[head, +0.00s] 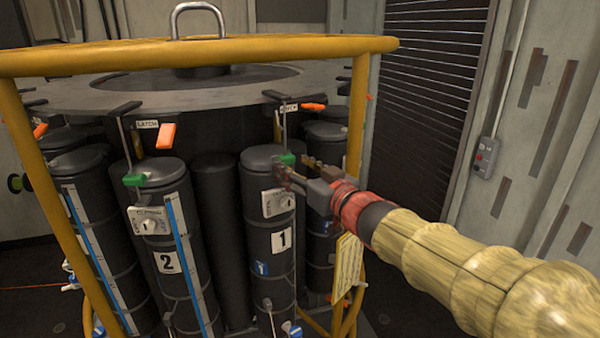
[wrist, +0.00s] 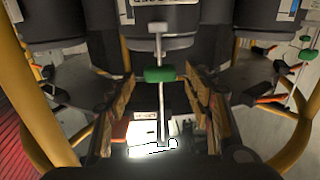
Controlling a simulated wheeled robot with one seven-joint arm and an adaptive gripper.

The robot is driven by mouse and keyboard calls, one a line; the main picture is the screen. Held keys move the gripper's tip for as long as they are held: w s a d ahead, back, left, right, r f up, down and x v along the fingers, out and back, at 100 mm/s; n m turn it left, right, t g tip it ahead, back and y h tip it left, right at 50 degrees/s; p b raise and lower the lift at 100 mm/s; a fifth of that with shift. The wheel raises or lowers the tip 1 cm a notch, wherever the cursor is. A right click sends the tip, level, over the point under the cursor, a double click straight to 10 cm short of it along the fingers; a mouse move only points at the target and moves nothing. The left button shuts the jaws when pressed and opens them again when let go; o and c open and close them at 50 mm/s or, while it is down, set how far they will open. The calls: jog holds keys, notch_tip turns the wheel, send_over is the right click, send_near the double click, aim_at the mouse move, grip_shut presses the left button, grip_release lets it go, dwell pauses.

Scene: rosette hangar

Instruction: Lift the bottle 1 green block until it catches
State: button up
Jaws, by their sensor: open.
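Bottle 1 (head: 268,215) is a black cylinder with a white "1" label, standing upright in the rack. Its green block (head: 288,159) sits on a thin upright rod (head: 284,125) at the bottle's top. In the wrist view the green block (wrist: 160,74) is on the rod, roughly centred between the fingertips and apart from both. My gripper (head: 296,172) is open at the top of bottle 1, with fingers on either side of the block and rod; it also shows in the wrist view (wrist: 160,88). In the head view the fingers partly overlap the block's surroundings, so exact depth is unclear.
A yellow frame rail (head: 200,54) runs above, with a yellow post (head: 357,115) close to my gripper. An orange latch handle (head: 314,106) is above the block. Bottle 2 (head: 168,230), with its own green block (head: 134,180), stands to the left. A yellow tag (head: 346,265) hangs below my gripper.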

jog(key=shift+x, duration=1.25)
jog(key=shift+c, duration=1.2)
grip_shut()
